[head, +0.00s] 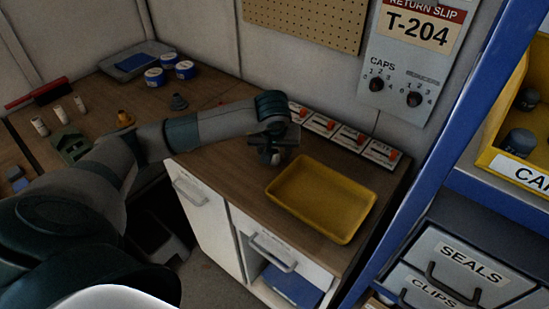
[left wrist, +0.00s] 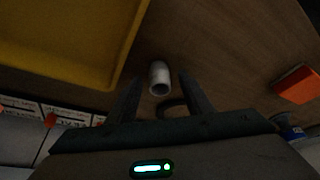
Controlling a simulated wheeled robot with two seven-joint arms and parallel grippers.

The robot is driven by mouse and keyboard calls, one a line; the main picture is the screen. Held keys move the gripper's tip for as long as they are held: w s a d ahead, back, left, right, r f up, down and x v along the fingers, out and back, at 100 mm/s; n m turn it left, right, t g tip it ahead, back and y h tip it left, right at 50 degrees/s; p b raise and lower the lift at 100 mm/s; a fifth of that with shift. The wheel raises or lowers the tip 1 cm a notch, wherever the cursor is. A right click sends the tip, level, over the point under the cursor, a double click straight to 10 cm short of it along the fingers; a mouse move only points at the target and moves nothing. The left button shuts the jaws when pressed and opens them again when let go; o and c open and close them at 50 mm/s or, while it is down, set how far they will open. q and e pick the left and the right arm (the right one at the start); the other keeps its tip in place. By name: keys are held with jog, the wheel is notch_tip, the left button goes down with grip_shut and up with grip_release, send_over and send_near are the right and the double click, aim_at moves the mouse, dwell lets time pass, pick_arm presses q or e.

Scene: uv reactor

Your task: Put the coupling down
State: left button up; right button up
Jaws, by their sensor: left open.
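A pale grey, hollow cylinder, which looks like the coupling (left wrist: 159,78), is in the left wrist view. It appears to rest on the wooden worktop, with its open end towards the camera. My left gripper (head: 270,156) is low over the worktop, left of the yellow tray (head: 284,204). Its two fingers are apart, one on each side of the coupling, with visible gaps. In the head view the gripper hides the coupling. The yellow tray's edge also shows in the left wrist view (left wrist: 122,62). My right gripper is not in view.
A row of labelled cards with orange parts (head: 332,125) lines the back edge. An orange block (left wrist: 297,84) lies at the right in the wrist view. Several small parts, including blue-and-white tins (head: 155,78), stand on the left worktop. A blue shelf rack (head: 425,155) borders the right.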

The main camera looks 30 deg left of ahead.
pick_arm(q)
jog(key=shift+c, duration=0.4)
grip_shut()
jog(key=shift+r, duration=0.1)
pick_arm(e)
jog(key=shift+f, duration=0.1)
